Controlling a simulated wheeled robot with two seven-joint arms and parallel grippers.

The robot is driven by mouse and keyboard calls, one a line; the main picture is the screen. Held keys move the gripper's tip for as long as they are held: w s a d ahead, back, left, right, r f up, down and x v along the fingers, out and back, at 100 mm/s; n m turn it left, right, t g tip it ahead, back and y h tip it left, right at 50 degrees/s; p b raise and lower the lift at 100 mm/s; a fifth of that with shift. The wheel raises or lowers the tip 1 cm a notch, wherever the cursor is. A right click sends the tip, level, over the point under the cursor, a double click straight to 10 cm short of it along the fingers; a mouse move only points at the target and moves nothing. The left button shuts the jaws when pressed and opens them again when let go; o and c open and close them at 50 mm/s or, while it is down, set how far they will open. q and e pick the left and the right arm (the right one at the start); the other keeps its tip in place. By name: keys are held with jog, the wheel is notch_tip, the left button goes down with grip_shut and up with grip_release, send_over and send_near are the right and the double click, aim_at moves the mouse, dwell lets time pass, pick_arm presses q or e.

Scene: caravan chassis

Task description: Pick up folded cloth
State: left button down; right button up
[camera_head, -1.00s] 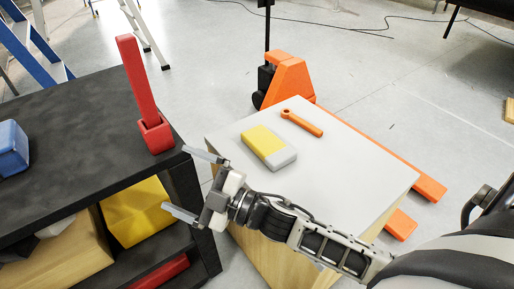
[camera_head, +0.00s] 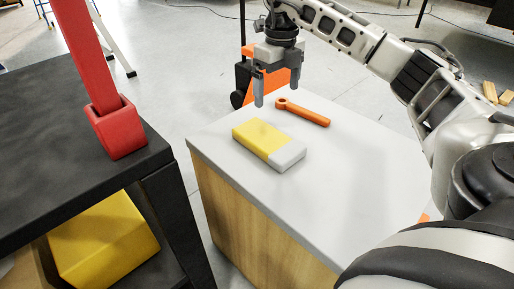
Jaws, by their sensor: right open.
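The folded cloth (camera_head: 262,138) lies flat on the white top of a wooden cabinet (camera_head: 315,200). It is a block, yellow over most of its length and light grey at its right end. My right gripper (camera_head: 272,98) points down above the far side of the cabinet top, behind the cloth in the picture. Its two fingers are apart, with nothing between them. It does not appear to touch the cloth. My left gripper is not in view.
An orange wrench-like tool (camera_head: 303,112) lies close behind the cloth. A dark shelf (camera_head: 60,165) stands at the left, with a red holder and upright red bar (camera_head: 115,128) on it and a yellow box (camera_head: 103,240) below. Wooden pieces (camera_head: 490,92) lie on the floor.

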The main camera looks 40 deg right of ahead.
jog(key=f, duration=0.1)
jog(key=b, duration=0.2)
send_over(271, 140)
jog(key=d, duration=0.1)
jog(key=f, duration=0.9)
jog(key=shift+s+f, duration=0.1)
jog(key=shift+s, duration=0.15)
jog(key=f, duration=0.2)
jog(key=f+b, duration=0.1)
jog(key=f, duration=0.1)
jog(key=a+f+b, duration=0.1)
jog(key=shift+w+f, duration=0.2)
jog(key=shift+f, duration=0.45)
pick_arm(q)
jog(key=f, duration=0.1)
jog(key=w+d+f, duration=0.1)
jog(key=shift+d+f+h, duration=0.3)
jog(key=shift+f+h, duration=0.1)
pick_arm(e)
jog(key=c, duration=1.1)
